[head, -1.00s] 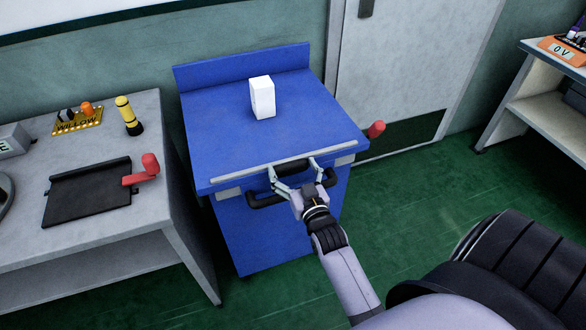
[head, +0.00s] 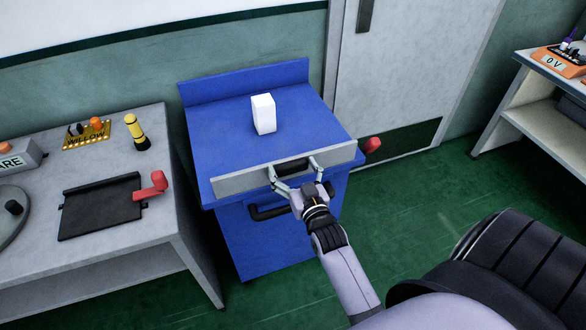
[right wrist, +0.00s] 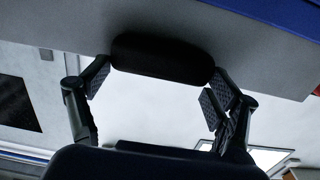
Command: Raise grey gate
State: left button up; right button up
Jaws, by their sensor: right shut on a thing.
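The grey gate (head: 233,181) is a long flat panel across the front top edge of the blue cabinet (head: 213,130). Its broad face shows, and its top edge stands above the front of the cabinet top. My right gripper (head: 294,176) is shut on the gate's black handle (head: 292,165). In the right wrist view the fingers sit at both ends of the dark handle (right wrist: 162,58), below the grey panel (right wrist: 236,48). My left gripper is not in view.
A white box (head: 263,114) stands on the cabinet top. A second black handle (head: 268,212) is lower on the cabinet front, and a red knob (head: 373,145) is at its right side. A grey bench (head: 120,236) with a black plate (head: 98,207) stands close on the left.

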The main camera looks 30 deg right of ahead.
jog(key=shift+r, duration=0.5)
jog(key=o, duration=1.6)
jog(key=shift+f, duration=0.1)
jog(key=v, duration=1.2)
